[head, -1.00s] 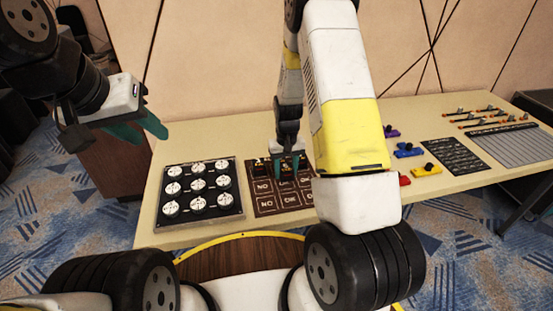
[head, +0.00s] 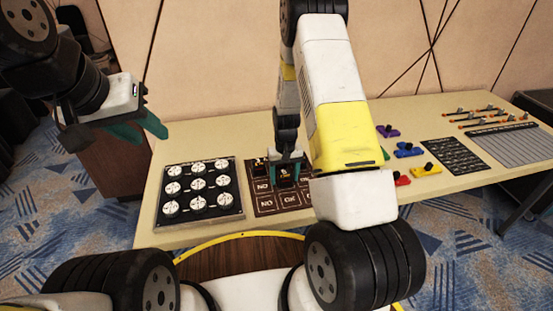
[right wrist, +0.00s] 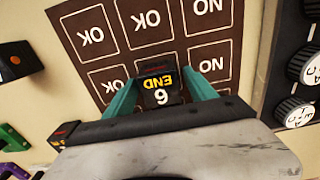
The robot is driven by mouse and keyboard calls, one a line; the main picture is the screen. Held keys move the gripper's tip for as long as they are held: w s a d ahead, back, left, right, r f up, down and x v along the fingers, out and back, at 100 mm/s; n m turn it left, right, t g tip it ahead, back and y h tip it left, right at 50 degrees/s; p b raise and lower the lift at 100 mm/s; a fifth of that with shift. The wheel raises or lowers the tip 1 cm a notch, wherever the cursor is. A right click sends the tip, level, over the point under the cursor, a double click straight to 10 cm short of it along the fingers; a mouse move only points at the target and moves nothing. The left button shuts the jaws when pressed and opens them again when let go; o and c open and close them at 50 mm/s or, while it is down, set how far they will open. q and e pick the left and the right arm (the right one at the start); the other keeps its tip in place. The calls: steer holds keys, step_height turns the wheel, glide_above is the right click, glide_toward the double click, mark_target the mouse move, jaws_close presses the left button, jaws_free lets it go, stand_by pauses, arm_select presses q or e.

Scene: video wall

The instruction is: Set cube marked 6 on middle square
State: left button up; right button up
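The cube marked 6 (right wrist: 160,90) is black, with a white 6 and the yellow word END on its face. My right gripper (right wrist: 161,92) has its teal fingers on both sides of it, closed against it. The brown board (right wrist: 190,52) has a grid of squares marked NO and OK. The cube covers the middle square in the right wrist view; whether it touches the board is hard to tell. In the head view my right gripper (head: 287,172) is over the board's middle column. My left gripper (head: 137,131) is open and empty, left of the table.
A black panel of white dials (head: 202,190) lies left of the board. Coloured blocks (head: 404,150), a dark keypad (head: 455,157) and a grey ribbed panel (head: 512,145) lie to the right on the table.

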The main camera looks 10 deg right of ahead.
steer(key=shift+r, duration=0.1)
step_height(320, 180, up, 12)
step_height(320, 180, up, 18)
steer(key=f+t+y, duration=0.1)
steer(key=t, duration=0.2)
glide_above(285, 173)
steer(key=s+a, duration=0.1)
steer(key=s, duration=0.7)
steer(key=s+r+t, duration=0.1)
steer(key=s+r, duration=0.4)
steer(key=s, duration=0.3)
steer(key=s+a+r+t+y, duration=0.1)
steer(key=s+r+t, duration=0.1)
steer(key=s+r, duration=0.3)
steer(key=s, duration=0.3)
steer(key=shift+s+a+r, duration=0.15)
steer(key=shift+a+r, duration=0.05)
